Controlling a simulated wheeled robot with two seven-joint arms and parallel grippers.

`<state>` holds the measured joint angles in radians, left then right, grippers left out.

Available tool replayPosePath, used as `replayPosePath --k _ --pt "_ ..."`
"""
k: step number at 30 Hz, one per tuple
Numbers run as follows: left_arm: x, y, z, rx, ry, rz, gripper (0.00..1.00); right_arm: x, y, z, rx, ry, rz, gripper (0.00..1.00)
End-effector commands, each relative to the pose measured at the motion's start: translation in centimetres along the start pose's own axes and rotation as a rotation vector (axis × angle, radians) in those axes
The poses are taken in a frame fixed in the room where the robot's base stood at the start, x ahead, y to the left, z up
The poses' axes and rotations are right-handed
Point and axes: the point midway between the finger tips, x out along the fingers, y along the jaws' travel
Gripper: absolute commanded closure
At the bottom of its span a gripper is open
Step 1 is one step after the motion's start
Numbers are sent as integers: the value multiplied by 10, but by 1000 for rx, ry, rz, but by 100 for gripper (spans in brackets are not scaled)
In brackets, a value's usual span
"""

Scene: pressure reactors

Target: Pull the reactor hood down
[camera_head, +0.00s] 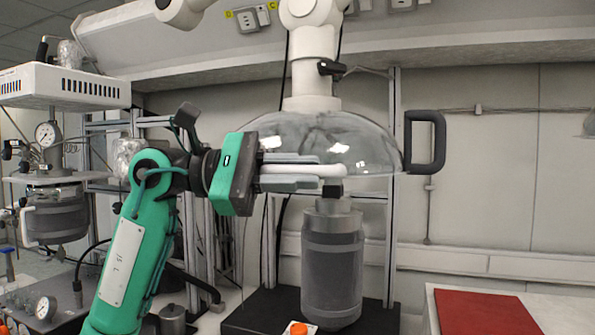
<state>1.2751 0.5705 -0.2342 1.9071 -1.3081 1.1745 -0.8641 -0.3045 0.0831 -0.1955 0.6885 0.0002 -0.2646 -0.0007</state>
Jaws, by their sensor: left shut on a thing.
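The reactor hood (370,135) is a clear dome hanging from a white jointed arm (312,60). A black handle (438,142) sticks out at its right side. The hood is above a grey cylindrical reactor (332,265), with a gap between its rim and the reactor body. My left gripper (330,175), on a green arm, reaches in from the left at the hood's front lower rim. It is shut on the hood; its fingers hide the exact spot held, where a small dark piece shows at the tips. My right gripper is not in view.
Another reactor (55,215) with a gauge stands at the left under a white box (65,85). An orange-topped button (298,329) is at the front of the black base. A red mat (485,312) lies on the white surface at the right. Metal posts stand behind the hood.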

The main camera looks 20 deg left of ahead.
Motion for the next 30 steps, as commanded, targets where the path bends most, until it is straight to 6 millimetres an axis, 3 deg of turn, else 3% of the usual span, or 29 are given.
replayPosePath --k 8,9,12,23,28,30 --pt "3 -5 -5 -6 8 -14 100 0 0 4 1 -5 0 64" --pt "3 -6 -6 -6 9 -15 76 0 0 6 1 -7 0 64" --pt "3 -5 -5 -5 8 -13 60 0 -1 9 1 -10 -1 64" --pt "-4 -3 -4 -4 6 -7 60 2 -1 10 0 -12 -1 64" --pt "-31 -4 -6 -4 8 -5 60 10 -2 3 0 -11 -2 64" --pt "-48 -4 -6 -4 9 -4 60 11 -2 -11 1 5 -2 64"
